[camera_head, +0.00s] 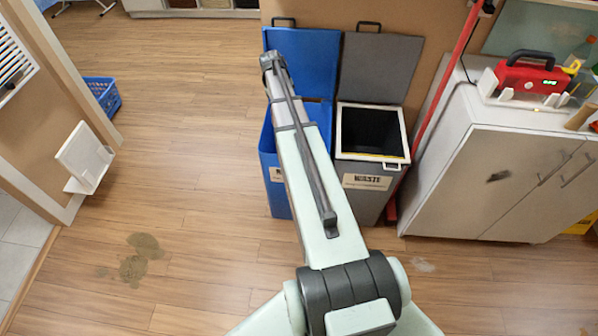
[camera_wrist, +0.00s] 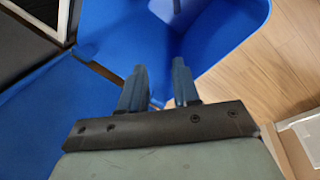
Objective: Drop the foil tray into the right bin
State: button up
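No foil tray can be made out in either view. The right bin (camera_head: 350,192) is grey with a white-framed dark opening and a label reading WASTE; its grey lid stands open behind it. The left bin is blue (camera_head: 276,202), with its blue lid (camera_head: 318,62) raised, and my arm crosses in front of it. In the wrist view my gripper (camera_wrist: 158,66) has its two fingers apart over the blue bin (camera_wrist: 235,30). A small pale patch shows between the fingers; I cannot tell what it is. In the head view the fingers are hidden behind my arm.
A white cabinet (camera_head: 500,185) stands right of the bins, with a red toolbox-like device (camera_head: 530,76) on top. A red pole (camera_head: 447,85) leans between them. A blue basket (camera_head: 104,95) sits at the left. The wooden floor is mostly clear, with a stain (camera_head: 133,268).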

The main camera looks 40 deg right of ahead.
jog(key=shift+v, duration=1.1)
jog(key=s+a+f+m+g+y, duration=0.2)
jog(key=s+a+f+m+y, duration=0.15)
jog(key=s+a+f, duration=1.8)
jog(key=s+a+f+n+g, duration=0.1)
jog(key=s+a+f, duration=0.2)
jog(key=s+a, duration=0.2)
jog(key=s+a+f+n+g, duration=0.1)
jog(key=s+a+f, duration=0.3)
jog(key=s, duration=0.7)
jog(key=s+a+f+n+g, duration=0.1)
jog(key=s+a+f+g, duration=0.1)
jog(key=s+a, duration=0.4)
jog(key=shift+s+a+f+g+h, duration=0.15)
jog(key=shift+s+f+g+h, duration=0.3)
jog(key=shift+s+f, duration=0.55)
